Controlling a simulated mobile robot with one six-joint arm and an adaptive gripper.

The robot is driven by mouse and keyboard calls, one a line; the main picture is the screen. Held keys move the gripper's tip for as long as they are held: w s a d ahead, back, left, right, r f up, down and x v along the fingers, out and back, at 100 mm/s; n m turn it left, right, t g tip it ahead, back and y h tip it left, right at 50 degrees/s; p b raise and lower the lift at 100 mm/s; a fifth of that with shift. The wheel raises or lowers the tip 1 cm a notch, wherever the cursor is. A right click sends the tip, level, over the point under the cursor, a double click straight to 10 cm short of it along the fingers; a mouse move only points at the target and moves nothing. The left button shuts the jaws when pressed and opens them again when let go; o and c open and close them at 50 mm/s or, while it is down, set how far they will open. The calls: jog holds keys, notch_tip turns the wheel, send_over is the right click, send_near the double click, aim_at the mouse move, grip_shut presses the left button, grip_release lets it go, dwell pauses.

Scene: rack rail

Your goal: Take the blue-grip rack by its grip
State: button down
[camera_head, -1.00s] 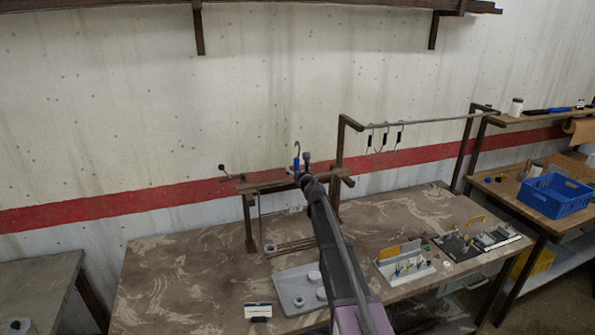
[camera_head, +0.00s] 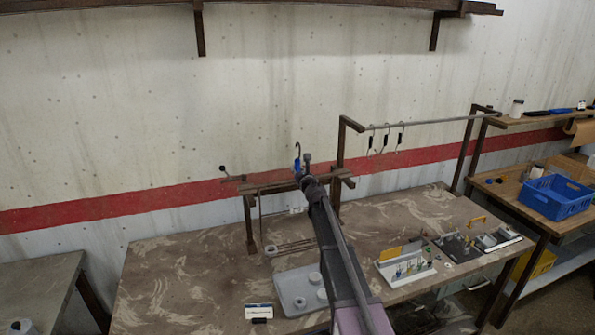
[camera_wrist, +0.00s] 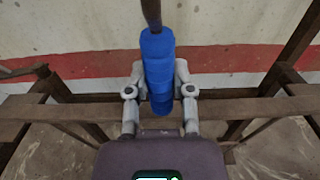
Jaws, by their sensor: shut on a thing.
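The blue grip (camera_wrist: 158,62) of the rack stands upright between the fingers of my gripper (camera_wrist: 160,85) in the wrist view. The fingers are shut on it from both sides. A dark hook rises from the top of the grip. In the head view the blue grip (camera_head: 297,165) and its hook show just above the end of my arm, and my gripper (camera_head: 302,176) is mostly hidden behind my own wrist. The wire rack (camera_head: 290,247) hangs below, inside a brown wooden stand (camera_head: 249,225), with its lower bars a little above the table.
A metal rail (camera_head: 430,122) with several black-handled hooks (camera_head: 400,136) runs at the right. A grey tray (camera_head: 300,288), a white holder (camera_head: 405,267) and a small card (camera_head: 258,311) are on the table (camera_head: 180,270). A blue crate (camera_head: 555,196) stands farther right.

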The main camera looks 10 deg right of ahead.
aim_at(298, 163)
jog(key=shift+r, duration=0.15)
jog(key=shift+r+p, duration=1.45)
jog(key=shift+p, duration=0.15)
jog(key=shift+s, duration=0.15)
jog(key=s+d, duration=0.1)
jog(key=s, duration=0.7)
jog(key=shift+s+d, duration=0.2)
jog(key=shift+s, duration=0.05)
dwell(0.5)
